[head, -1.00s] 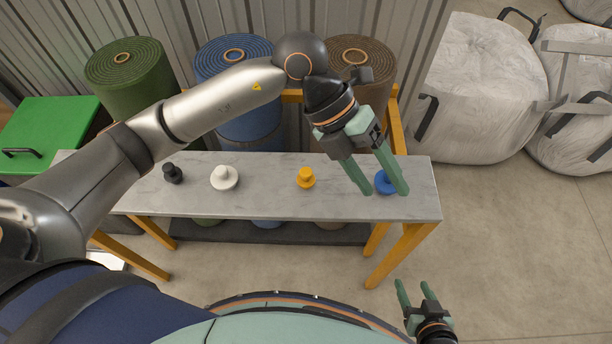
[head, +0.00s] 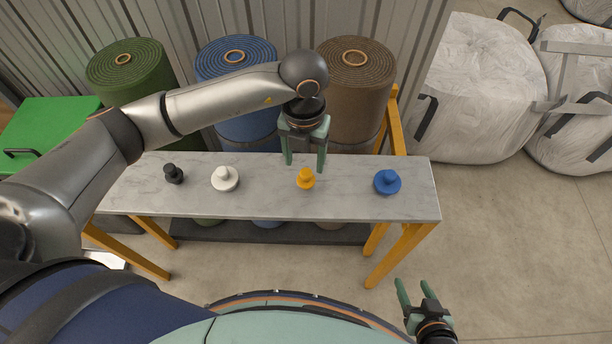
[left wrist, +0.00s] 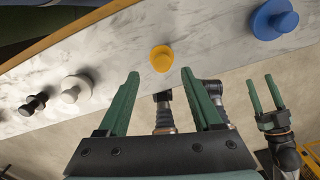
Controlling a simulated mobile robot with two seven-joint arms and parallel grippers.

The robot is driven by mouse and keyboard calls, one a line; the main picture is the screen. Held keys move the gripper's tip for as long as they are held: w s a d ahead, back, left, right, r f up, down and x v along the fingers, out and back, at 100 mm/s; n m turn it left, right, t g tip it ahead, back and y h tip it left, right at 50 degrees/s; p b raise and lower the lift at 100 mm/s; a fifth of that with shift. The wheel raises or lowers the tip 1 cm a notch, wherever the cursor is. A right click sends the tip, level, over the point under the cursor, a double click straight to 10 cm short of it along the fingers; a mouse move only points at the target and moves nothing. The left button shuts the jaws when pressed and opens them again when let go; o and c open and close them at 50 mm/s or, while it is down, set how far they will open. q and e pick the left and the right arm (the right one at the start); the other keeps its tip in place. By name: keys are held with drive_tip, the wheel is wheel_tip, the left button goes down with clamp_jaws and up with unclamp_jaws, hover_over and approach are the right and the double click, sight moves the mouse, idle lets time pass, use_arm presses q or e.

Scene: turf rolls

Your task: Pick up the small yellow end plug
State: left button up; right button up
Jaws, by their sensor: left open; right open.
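The small yellow end plug (head: 306,179) stands on the marble-topped bench (head: 265,203), between a white plug and a blue plug. My left gripper (head: 306,168) is open and empty, its fingers pointing down just behind and above the yellow plug in the head view. In the left wrist view the yellow plug (left wrist: 161,58) lies beyond the fingertips, between the lines of the two fingers (left wrist: 160,72). It is not touched as far as I can see. My right gripper (head: 411,287) is open and empty, low in front of the bench; it also shows in the left wrist view (left wrist: 262,82).
On the bench are a black plug (head: 173,174), a white plug (head: 225,179) and a larger blue plug (head: 387,182). Green (head: 128,75), blue (head: 235,60) and brown (head: 353,90) rolls stand behind it. White bulk bags (head: 485,95) stand at the right. Floor right of the bench is clear.

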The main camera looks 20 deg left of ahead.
sight(306, 172)
use_arm(q)
wheel_tip(306, 172, down, 5)
drive_tip(key=shift+w+d+r, duration=0.1)
drive_tip(key=shift+w, duration=0.05)
clamp_jaws()
idle(0.5)
